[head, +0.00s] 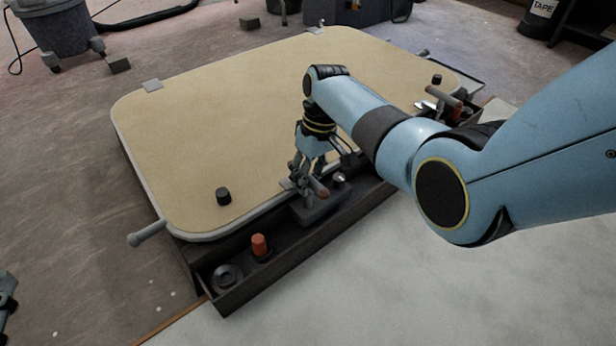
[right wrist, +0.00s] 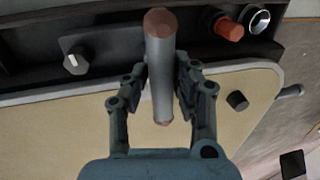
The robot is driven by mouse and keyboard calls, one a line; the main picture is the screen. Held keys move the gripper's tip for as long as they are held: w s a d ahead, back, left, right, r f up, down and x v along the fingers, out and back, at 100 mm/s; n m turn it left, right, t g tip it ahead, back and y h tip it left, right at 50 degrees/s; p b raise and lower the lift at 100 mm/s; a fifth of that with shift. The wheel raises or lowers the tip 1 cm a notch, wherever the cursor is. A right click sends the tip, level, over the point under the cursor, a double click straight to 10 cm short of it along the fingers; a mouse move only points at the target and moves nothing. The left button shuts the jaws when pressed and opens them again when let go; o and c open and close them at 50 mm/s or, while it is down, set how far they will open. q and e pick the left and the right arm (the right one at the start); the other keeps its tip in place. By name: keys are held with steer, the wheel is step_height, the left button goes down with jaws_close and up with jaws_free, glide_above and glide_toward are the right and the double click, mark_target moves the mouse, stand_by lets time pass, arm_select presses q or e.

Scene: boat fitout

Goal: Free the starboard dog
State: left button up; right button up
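A grey dog handle with reddish-brown ends (head: 322,191) stands at the front edge of the tan hatch cover (head: 230,110). I take it for the starboard dog; no label shows. In the right wrist view the handle (right wrist: 161,70) runs between the two finger pads. My right gripper (head: 305,178) reaches down onto it, with its pads close against both sides, and looks shut on it. A second similar dog handle (head: 443,96) is at the right, partly behind my right arm. Only a dark bit of my left gripper (head: 6,292) shows at the left edge.
A dark trough (head: 290,255) along the cover's front holds an orange-topped piece (head: 259,245) and a metal ring (head: 227,276). A black knob (head: 223,196) stands on the cover. A grey pin (head: 147,233) sticks out at the left corner. The pale floor in front is clear.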

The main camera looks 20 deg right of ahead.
jaws_close()
